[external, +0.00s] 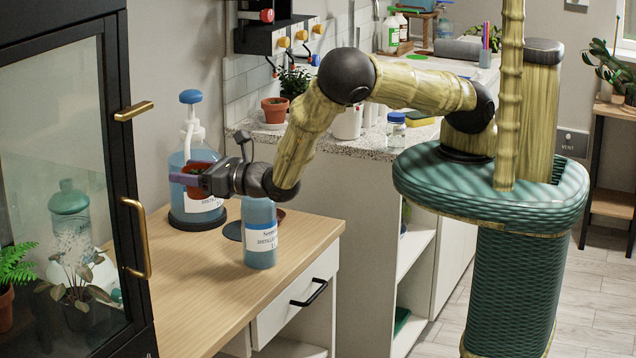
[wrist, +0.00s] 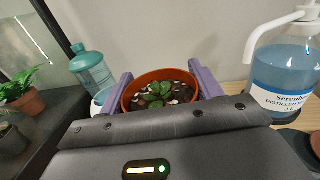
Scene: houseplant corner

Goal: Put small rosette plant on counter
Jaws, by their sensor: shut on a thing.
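The small rosette plant (wrist: 158,92) has a few green leaves in dark, pebbled soil in a round terracotta pot. In the wrist view the pot sits between the purple fingers of my gripper (wrist: 160,84), which is shut on it. In the external view my gripper (external: 188,178) holds the pot (external: 203,168) above the wooden top (external: 190,285), in front of a large blue pump bottle. The gripper body hides the pot's lower part in the wrist view. A speckled counter (external: 350,148) lies behind my arm.
The pump bottle (external: 196,205) and a smaller blue bottle (external: 260,232) stand on the wooden top, with dark saucers beside them. A glass cabinet (external: 70,180) is on the left. A potted plant (external: 275,110), white pots and a jar (external: 396,130) occupy the speckled counter. The wooden top's front is clear.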

